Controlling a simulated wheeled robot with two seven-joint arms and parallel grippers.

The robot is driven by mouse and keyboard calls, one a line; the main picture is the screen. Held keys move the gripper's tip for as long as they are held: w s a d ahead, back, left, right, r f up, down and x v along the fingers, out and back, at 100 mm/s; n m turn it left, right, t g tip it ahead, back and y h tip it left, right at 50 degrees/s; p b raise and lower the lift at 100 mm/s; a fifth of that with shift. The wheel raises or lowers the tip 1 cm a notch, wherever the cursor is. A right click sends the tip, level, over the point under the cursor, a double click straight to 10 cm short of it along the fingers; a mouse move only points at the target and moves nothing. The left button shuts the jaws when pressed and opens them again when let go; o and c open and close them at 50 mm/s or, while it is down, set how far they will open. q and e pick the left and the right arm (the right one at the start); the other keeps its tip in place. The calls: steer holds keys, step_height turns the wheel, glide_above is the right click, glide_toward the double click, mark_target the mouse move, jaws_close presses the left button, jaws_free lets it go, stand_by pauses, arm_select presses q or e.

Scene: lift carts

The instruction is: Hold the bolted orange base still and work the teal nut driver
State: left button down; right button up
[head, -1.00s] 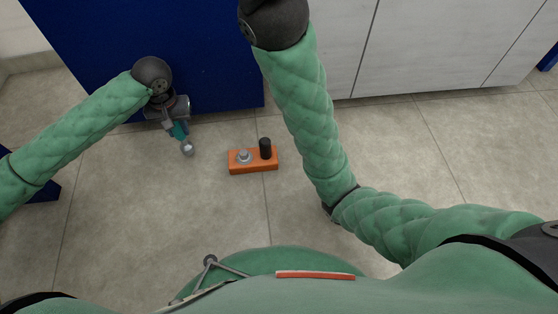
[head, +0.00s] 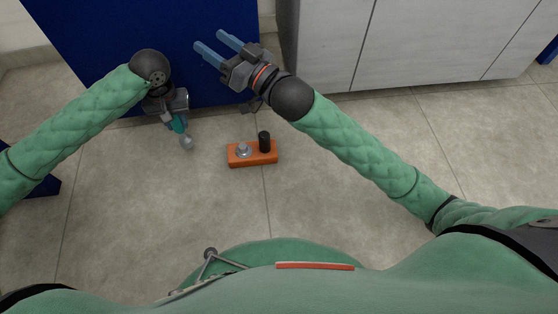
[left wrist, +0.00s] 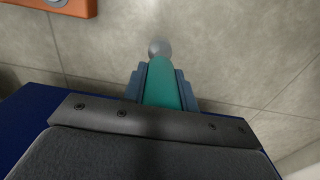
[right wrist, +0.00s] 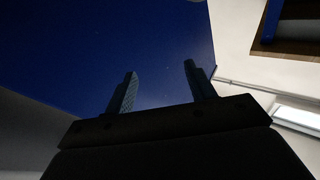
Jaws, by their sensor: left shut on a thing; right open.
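The orange base (head: 252,160) lies in the middle of the head view, with a grey bolt and nut (head: 243,150) on its left and a black upright post (head: 264,142) on its right. My left gripper (head: 177,118) is shut on the teal nut driver (head: 180,126), to the left of the base and apart from it. In the left wrist view the teal driver (left wrist: 161,85) sits between the fingers, with its round grey end (left wrist: 159,48) outward; a corner of the orange base (left wrist: 60,8) shows top left. My right gripper (head: 217,46) is open and empty, above the base in the picture.
A dark blue panel (head: 110,50) stands at the upper left, near both grippers. Pale cabinets (head: 340,50) stand at the upper right. The tiled floor-like surface (head: 330,225) around the base looks clear.

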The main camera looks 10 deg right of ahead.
steer(key=s+d+f+m+h, duration=0.1)
steer(key=s+d+f+h, duration=0.15)
steer(key=f, duration=0.55)
steer(key=s+d+f+m+h, duration=0.15)
steer(key=f+h, duration=0.25)
steer(key=f, duration=0.4)
steer(key=g+h, duration=0.1)
steer(key=h, duration=0.4)
glide_toward(263, 141)
step_height(263, 141, down, 4)
steer(key=w, duration=0.2)
steer(key=shift+m, duration=0.45)
steer(key=x, duration=1.1)
steer(key=shift+d, duration=0.25)
steer(key=shift+c, duration=0.4)
steer(key=shift+c, duration=1.2)
jaws_close()
